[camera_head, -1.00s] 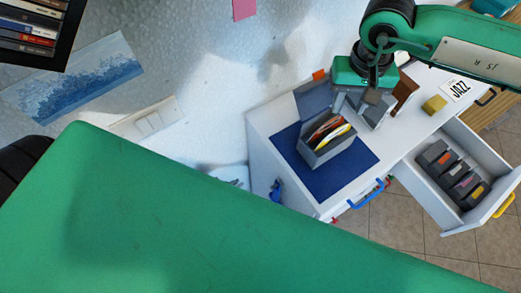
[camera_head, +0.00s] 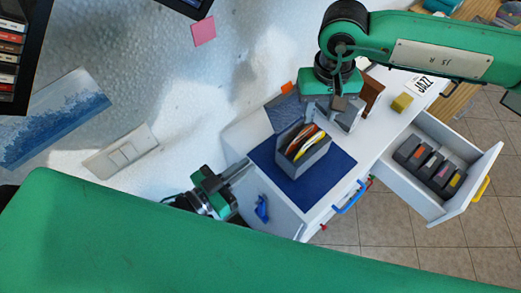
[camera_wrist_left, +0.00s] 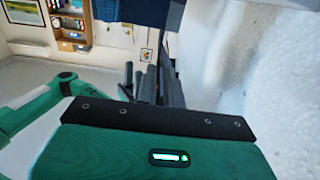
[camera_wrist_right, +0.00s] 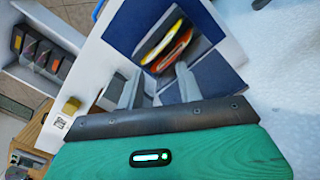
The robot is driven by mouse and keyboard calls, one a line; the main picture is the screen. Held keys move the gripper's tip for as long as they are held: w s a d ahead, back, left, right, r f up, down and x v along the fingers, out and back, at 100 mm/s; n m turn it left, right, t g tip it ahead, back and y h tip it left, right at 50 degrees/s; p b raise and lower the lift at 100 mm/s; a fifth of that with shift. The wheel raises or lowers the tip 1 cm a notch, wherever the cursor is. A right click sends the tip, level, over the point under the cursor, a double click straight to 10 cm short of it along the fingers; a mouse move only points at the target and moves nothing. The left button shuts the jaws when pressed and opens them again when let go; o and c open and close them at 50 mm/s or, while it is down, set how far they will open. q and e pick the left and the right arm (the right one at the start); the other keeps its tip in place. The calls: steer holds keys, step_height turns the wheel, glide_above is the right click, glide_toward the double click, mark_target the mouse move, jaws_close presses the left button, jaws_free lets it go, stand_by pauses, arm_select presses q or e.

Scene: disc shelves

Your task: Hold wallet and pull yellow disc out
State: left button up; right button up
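The grey wallet (camera_head: 313,157) stands on the dark blue mat (camera_head: 338,168) on the white cabinet top. Several discs stick up from its open top. The yellow disc (camera_wrist_right: 163,38) is among them, beside an orange-red one; its lower part is hidden in the wallet. My right gripper (camera_head: 350,112) is above the cabinet, just beyond the wallet. In the right wrist view its fingers (camera_wrist_right: 159,88) are apart, with nothing between them. My left gripper (camera_head: 245,167) is left of the wallet near the cabinet's side. Its fingers (camera_wrist_left: 155,82) look apart and empty.
An open drawer (camera_head: 436,205) with several dark cases juts from the cabinet front. A yellow block (camera_head: 402,103), a brown stand (camera_head: 372,95) and a JAZZ card (camera_head: 420,84) are at the right. A blue handle (camera_head: 351,198) is on the front edge.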

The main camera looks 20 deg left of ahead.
mark_target(283, 138)
arm_select(q)
steer(key=x, duration=1.3)
steer(key=shift+w, duration=0.15)
steer(key=shift+c, duration=0.2)
jaws_close()
stand_by(0.4)
arm_select(e)
steer(key=shift+c, duration=0.5)
